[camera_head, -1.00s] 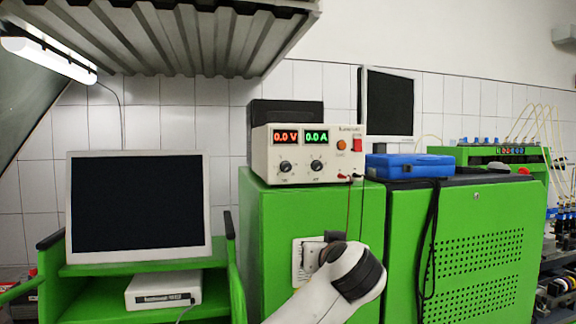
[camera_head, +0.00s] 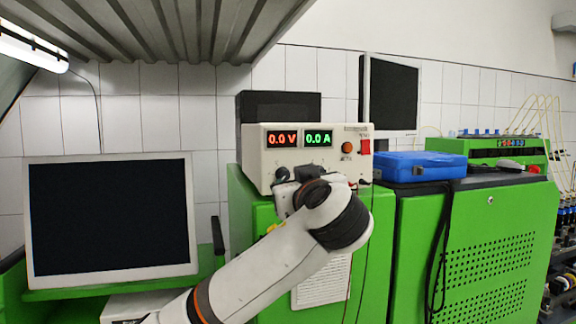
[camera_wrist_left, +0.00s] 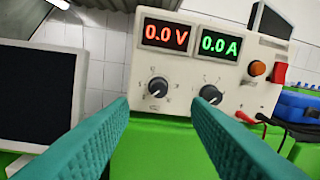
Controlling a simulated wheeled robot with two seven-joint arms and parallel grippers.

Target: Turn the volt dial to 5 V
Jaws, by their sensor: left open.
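The white power supply (camera_head: 262,168) stands on a green cabinet, its displays reading 0.0 V and 0.0 A. In the left wrist view the volt dial (camera_wrist_left: 158,87) is the black knob under the red display. The second dial (camera_wrist_left: 210,94) sits under the green display. My left gripper (camera_wrist_left: 160,115) is open and empty, its teal fingers apart, below and in front of the dials. In the head view my left arm reaches up to the panel, and its wrist hides most of the dials and the fingertips. My right gripper is not in view.
A red switch (camera_head: 364,147) and an orange button (camera_head: 346,147) are on the panel's right, with cables plugged in below. A blue case (camera_head: 420,166) lies to the right. A monitor (camera_head: 110,218) stands left. A metal shelf (camera_head: 180,25) hangs above.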

